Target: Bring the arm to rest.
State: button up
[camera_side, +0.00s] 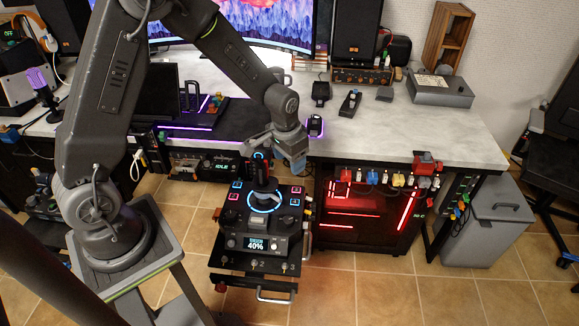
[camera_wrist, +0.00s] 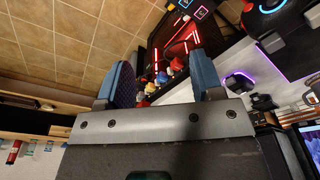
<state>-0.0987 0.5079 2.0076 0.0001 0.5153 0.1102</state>
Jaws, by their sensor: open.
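My gripper (camera_side: 291,152) hangs at the end of my bent arm, in front of the desk's front edge and just right of the joystick panel. In the wrist view my gripper (camera_wrist: 163,80) shows two blue fingers spread wide apart, with nothing between them. The joystick panel (camera_side: 232,217) has a dark stick (camera_side: 262,178) inside a glowing blue ring and a small display reading 40%. My gripper appears close above the panel's upper right side; whether it touches anything there I cannot tell.
The grey desk (camera_side: 390,130) carries a curved monitor (camera_side: 262,22), a speaker (camera_side: 355,30) and a grey box (camera_side: 440,90). A red-lit computer case (camera_side: 365,215) stands beneath. A grey bin (camera_side: 490,225) is at right. The tiled floor (camera_side: 400,295) in front is clear.

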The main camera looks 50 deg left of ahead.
jog(key=s+d+r+t, duration=0.1)
jog(key=s+r, duration=0.3)
jog(key=r, duration=0.4)
jog(key=s+d+r+t, duration=0.1)
jog(key=s+d+r, duration=0.1)
jog(key=s+r, duration=0.45)
jog(key=s+d+r+t, duration=0.1)
jog(key=s+r+t, duration=0.1)
jog(key=s+r, duration=0.5)
jog(key=s, duration=0.3)
jog(key=shift+s+r, duration=0.25)
